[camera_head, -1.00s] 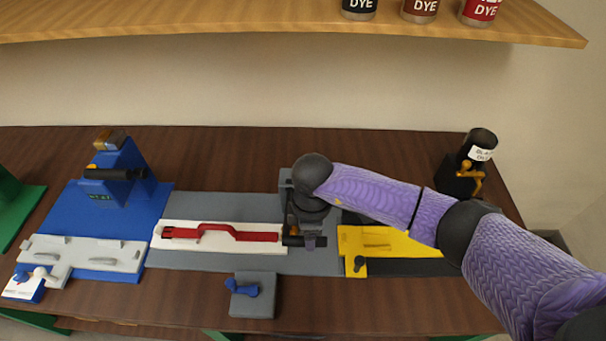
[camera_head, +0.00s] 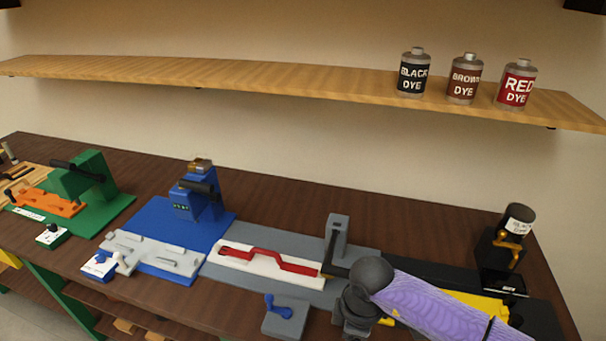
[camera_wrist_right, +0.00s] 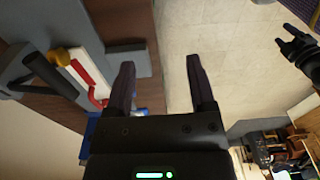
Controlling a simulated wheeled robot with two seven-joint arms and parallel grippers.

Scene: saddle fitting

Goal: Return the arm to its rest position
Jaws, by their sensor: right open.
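My right arm, with a purple sleeve (camera_head: 430,308) and dark wrist joint, comes in from the lower right in the head view. Its hand is cut off by the bottom edge there. In the right wrist view my right gripper (camera_wrist_right: 162,80) is open, with nothing between its fingers, over pale floor and beside the bench edge. My left gripper (camera_wrist_right: 285,36) shows small at the right of that view, its prongs apart and empty. It is out of the head view.
Dye bottles (camera_head: 464,78) stand on the shelf (camera_head: 250,78).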

